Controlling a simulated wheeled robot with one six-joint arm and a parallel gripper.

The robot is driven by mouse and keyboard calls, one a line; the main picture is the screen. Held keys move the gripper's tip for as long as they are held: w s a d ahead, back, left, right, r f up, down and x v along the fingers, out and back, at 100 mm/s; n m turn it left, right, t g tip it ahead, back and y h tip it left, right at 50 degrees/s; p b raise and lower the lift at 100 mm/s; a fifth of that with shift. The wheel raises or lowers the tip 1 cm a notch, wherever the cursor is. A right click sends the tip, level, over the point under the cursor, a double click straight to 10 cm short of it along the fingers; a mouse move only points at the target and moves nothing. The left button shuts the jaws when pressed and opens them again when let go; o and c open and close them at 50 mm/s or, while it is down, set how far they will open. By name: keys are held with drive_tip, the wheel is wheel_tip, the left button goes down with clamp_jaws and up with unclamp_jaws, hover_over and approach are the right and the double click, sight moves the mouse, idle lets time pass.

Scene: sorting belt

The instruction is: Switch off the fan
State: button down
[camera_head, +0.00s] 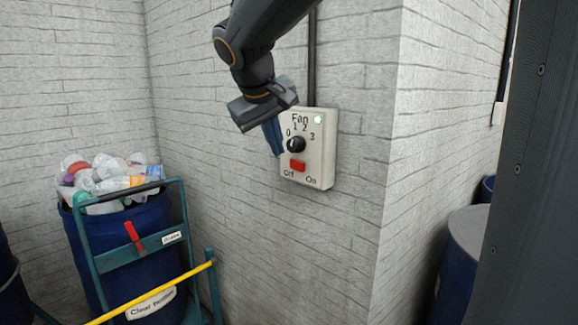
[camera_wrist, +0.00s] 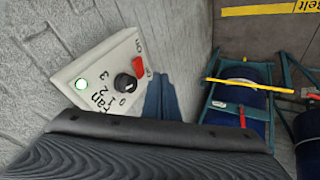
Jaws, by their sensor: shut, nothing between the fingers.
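The fan control box (camera_head: 322,160) is a pale panel on the brick wall, marked "Fan". It has a black dial (camera_head: 296,144) with numbers 0 to 3, a lit green lamp (camera_head: 318,119) and a red switch (camera_head: 297,165) between "Off" on the left and "On" on the right. I cannot tell which way the switch is tipped. My gripper (camera_head: 279,152) is shut and empty, its blue fingers pointing down just left of the box. In the wrist view the fingers (camera_wrist: 162,84) are close to the dial (camera_wrist: 125,83) and red switch (camera_wrist: 139,67), seemingly apart from both.
A dark conduit (camera_head: 312,60) runs up the wall from the box. At lower left, a blue barrel (camera_head: 150,222) of plastic bottles stands on a teal trolley (camera_head: 187,225), with a yellow bar (camera_head: 155,291) in front. The wall corner is right of the box.

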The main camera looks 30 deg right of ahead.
sight(296, 167)
drive_tip(key=shift+w+d+f+p, duration=0.7)
drive_tip(key=shift+w+d+f, duration=0.1)
drive_tip(key=shift+d+f, duration=0.55)
drive_tip(key=shift+w+d+f+p, duration=0.65)
drive_tip(key=shift+w+d+f, duration=0.2)
drive_tip(key=shift+d+f, duration=0.5)
drive_tip(key=shift+w+d+f+p, duration=0.7)
drive_tip(key=shift+w+d+f, duration=0.1)
drive_tip(key=shift+d+f, duration=0.55)
drive_tip(key=shift+a, duration=0.15)
